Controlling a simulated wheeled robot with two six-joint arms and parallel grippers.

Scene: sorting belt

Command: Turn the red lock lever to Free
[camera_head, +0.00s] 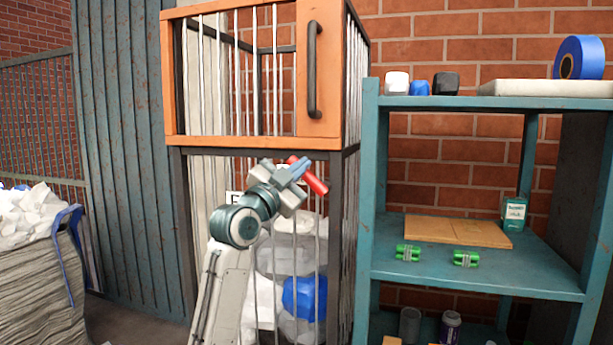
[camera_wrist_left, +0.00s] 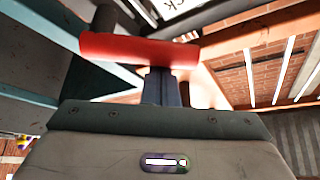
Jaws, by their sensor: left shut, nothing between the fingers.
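The red lock lever (camera_head: 314,178) is on the front of the cage, just below the orange-framed door. In the head view it slants from upper left down to lower right. In the left wrist view the red lever (camera_wrist_left: 130,47) lies across the picture beyond the fingertips, with a dark post at its left part. My left gripper (camera_head: 299,168) is shut and empty, and covers part of the lever in the head view. In the wrist view its closed fingers (camera_wrist_left: 167,84) end at the lever's edge; I cannot tell whether they touch. The lever's mount is mostly hidden. My right gripper is out of view.
The orange cage door (camera_head: 237,141) has a dark vertical handle (camera_head: 312,70). White and blue bags sit behind bars below. A teal shelf (camera_head: 369,200) stands close on the right. A white label with dark letters (camera_wrist_left: 186,4) is partly visible, its wording cut off.

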